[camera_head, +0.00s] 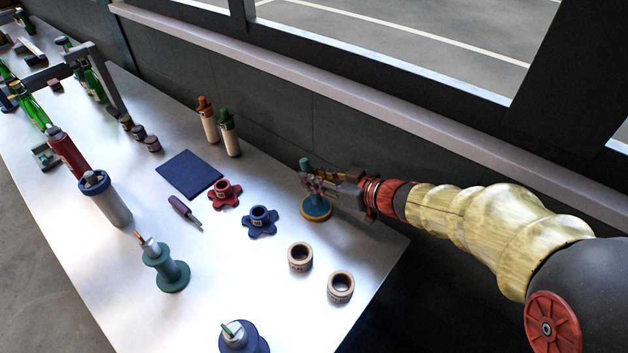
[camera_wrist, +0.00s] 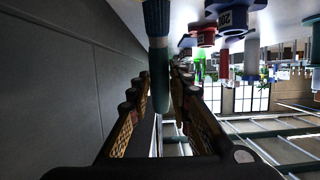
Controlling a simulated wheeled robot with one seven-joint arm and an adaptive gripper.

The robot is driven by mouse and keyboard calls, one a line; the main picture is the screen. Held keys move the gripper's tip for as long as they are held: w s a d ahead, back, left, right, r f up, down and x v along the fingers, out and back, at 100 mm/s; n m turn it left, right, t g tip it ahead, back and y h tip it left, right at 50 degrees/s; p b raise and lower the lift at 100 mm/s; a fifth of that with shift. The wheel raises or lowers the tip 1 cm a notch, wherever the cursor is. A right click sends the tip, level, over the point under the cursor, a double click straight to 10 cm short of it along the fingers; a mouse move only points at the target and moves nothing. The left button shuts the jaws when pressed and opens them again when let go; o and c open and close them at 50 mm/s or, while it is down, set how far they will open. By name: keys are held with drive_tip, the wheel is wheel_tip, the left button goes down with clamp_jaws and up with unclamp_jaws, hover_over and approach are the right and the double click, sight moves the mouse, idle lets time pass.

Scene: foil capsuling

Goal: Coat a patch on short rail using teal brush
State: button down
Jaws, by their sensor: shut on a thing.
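My gripper (camera_head: 318,185) is at the right end of the table, shut on the upright teal brush (camera_head: 305,164). The brush's teal shaft (camera_wrist: 157,18) also shows between the fingers in the wrist view. Directly below the gripper is a round teal holder with a yellow rim (camera_head: 316,210); I cannot tell whether the brush's lower end is still inside it. A grey frame (camera_head: 107,80) stands among green bottles at the far left; I cannot tell which part is the short rail.
Near my gripper are a blue star-shaped holder (camera_head: 261,221), a red one (camera_head: 225,194) and two tape rolls (camera_head: 300,258). Two capped bottles (camera_head: 229,137) stand towards the wall (camera_head: 285,110). A dark blue mat (camera_head: 188,174) lies mid-table. A teal stand (camera_head: 168,272) is in front.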

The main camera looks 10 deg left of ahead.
drive_tip(key=shift+r, duration=2.7)
